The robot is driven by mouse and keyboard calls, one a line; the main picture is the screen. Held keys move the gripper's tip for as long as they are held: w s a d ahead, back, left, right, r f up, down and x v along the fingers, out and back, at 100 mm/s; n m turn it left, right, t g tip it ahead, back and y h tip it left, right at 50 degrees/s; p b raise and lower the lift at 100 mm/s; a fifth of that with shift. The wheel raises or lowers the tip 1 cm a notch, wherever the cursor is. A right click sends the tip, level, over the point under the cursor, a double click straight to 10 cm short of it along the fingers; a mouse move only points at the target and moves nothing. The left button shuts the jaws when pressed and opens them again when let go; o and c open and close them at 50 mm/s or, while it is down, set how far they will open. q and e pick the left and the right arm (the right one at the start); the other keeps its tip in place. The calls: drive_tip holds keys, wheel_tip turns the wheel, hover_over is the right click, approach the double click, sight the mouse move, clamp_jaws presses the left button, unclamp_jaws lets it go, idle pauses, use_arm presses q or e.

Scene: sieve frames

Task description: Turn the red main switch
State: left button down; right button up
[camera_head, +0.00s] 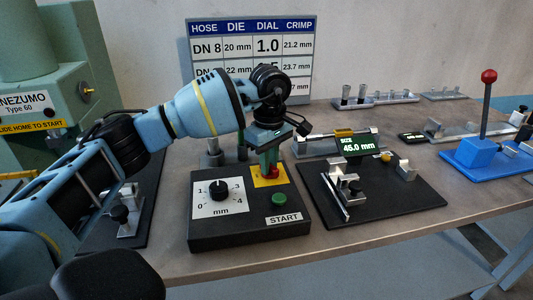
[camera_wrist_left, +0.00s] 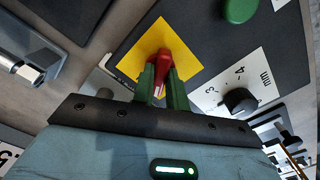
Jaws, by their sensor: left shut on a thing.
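The red main switch (camera_wrist_left: 164,60) sits on a yellow plate (camera_wrist_left: 187,46) of the black control box (camera_head: 237,235). In the head view only a little red of the switch (camera_head: 274,172) shows at the fingertips. My left gripper (camera_head: 270,168) comes down from above with green fingers. In the left wrist view the fingers (camera_wrist_left: 163,82) stand on both sides of the red handle and are shut on it. My right gripper is not in view.
The same box carries a black dial (camera_head: 218,189) and a green START button (camera_head: 279,200). A digital size display (camera_head: 359,145) and a black fixture plate (camera_head: 400,200) stand to the right. A table sign (camera_head: 250,45) stands behind. A blue lever press (camera_head: 480,155) is far right.

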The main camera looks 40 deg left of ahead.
use_arm(q)
drive_tip(key=n+p, duration=0.1)
drive_tip(key=n, duration=0.1)
drive_tip(key=n+p, duration=0.2)
drive_tip(key=n, duration=0.1)
drive_tip(key=shift+r+n, duration=0.25)
drive_tip(key=shift+n, duration=0.05)
drive_tip(key=n+p, duration=0.2)
drive_tip(key=n, duration=0.1)
drive_tip(key=shift+f+n+p, duration=0.2)
drive_tip(key=shift+n+p, duration=0.5)
drive_tip(key=shift+n, duration=0.8)
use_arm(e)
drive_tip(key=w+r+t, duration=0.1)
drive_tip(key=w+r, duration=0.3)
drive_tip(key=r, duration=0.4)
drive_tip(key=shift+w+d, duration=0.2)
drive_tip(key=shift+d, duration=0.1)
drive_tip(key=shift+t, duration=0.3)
use_arm(q)
drive_tip(key=c, duration=1.4)
unclamp_jaws()
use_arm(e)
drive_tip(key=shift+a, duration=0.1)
use_arm(q)
drive_tip(key=shift+r, duration=3.85)
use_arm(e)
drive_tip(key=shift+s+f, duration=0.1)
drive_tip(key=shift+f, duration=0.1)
